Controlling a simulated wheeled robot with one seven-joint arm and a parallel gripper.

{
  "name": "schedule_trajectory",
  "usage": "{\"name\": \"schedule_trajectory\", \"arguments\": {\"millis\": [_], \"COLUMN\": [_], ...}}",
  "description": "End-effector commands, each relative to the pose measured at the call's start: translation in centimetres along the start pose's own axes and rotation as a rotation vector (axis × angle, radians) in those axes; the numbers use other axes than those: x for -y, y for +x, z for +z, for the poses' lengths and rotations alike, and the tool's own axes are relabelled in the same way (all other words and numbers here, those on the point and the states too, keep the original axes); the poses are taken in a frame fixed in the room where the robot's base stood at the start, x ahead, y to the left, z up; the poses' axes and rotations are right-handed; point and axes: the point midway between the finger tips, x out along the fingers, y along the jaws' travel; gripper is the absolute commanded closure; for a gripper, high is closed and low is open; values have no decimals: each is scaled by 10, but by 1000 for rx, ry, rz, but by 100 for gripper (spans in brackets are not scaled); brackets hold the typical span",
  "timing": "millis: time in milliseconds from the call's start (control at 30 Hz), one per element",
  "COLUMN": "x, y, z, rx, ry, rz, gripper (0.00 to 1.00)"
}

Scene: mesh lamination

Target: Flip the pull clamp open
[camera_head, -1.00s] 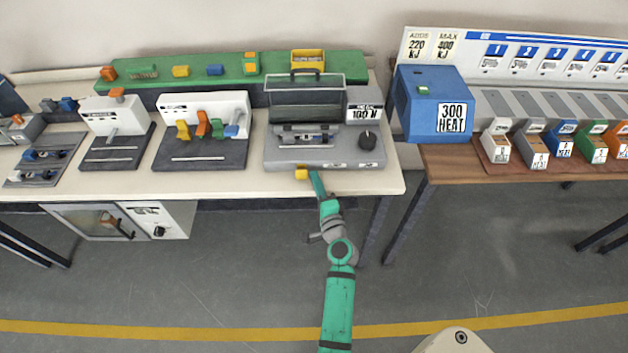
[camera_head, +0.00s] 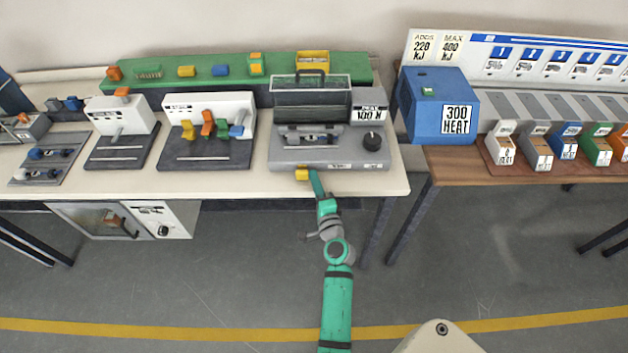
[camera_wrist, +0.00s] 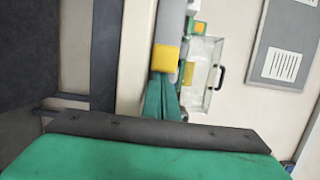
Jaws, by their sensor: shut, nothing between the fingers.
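A grey machine (camera_head: 287,153) labelled 100 N stands at the table's front right, with its clear lid (camera_head: 310,92) raised. A yellow block (camera_head: 302,174) sits at its front edge; it also shows in the wrist view (camera_wrist: 166,58). I cannot tell for sure whether this block is part of the pull clamp. My green gripper (camera_head: 315,176) is at the front edge, just right of the yellow block. In the wrist view my gripper (camera_wrist: 163,90) is shut and empty, its fingertips close beside or touching the block; I cannot tell which.
A dark knob (camera_head: 372,141) is on the machine's right. A fixture with coloured levers (camera_head: 208,130) stands to its left. A blue heat box (camera_head: 436,107) stands on the wooden table at right. The floor before the tables is clear.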

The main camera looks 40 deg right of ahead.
Motion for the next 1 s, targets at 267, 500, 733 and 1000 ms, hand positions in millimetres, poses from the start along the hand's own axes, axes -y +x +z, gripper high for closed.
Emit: {"name": "schedule_trajectory", "arguments": {"millis": [267, 500, 733, 1000], "x": [-2, -2, -1, 0], "y": [-13, -58, -91, -101], "z": [-27, -26, -26, -26], "rx": [-1, 0, -1, 1], "ry": [0, -1, -1, 0], "rz": [1, 1, 0, -1], "gripper": [100, 100, 100, 100]}}
